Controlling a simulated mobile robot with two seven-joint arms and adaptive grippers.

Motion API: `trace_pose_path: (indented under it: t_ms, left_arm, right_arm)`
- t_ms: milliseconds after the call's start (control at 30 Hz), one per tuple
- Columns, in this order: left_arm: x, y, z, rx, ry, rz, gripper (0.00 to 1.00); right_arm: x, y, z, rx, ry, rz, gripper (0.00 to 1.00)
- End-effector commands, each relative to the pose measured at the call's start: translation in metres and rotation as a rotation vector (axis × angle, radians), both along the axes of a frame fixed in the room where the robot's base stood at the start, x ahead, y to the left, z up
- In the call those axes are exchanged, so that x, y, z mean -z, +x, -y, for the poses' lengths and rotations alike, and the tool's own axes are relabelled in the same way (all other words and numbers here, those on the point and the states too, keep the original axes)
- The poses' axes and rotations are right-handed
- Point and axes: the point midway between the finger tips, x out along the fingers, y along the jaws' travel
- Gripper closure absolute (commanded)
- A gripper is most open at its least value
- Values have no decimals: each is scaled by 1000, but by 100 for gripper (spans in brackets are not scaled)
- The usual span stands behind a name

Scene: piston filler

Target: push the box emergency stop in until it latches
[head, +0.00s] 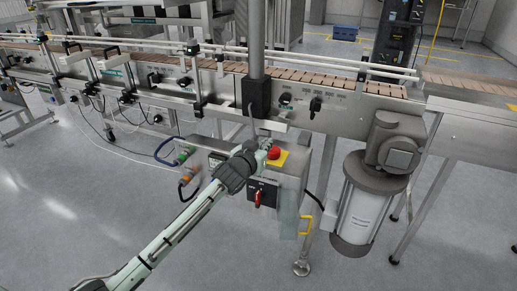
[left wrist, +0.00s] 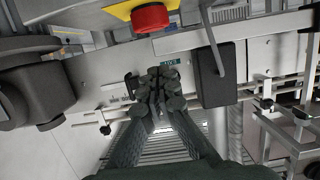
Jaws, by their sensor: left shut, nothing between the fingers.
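The emergency stop is a red mushroom button (head: 273,153) on a yellow plate (head: 283,159), on top of the grey control box (head: 292,182) below the conveyor. My right gripper is out of view.
A red-handled switch (head: 258,198) is on the box front. A dark post mount (head: 257,97) and the conveyor side (head: 335,112) stand just behind. A motor with a cylinder (head: 361,200) is at right. Cables with green and orange connectors (head: 184,156) hang at left. Floor in front is clear.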

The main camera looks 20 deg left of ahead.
Motion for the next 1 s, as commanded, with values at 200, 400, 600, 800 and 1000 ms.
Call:
trace_pose_path:
  t_ms: [200,400,600,800,1000]
  left_arm:
    - [-12,-41,-1,1,0,3,100]
    - [-17,-57,-2,1,0,4,100]
    - [-18,-58,-2,0,0,4,100]
    - [-18,-58,-2,0,0,5,100]
    - [-5,-62,-4,-5,4,-21,100]
  right_arm:
    - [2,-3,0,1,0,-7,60]
    - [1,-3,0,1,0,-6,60]
    - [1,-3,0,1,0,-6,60]
    - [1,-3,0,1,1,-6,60]
    - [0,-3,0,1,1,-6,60]
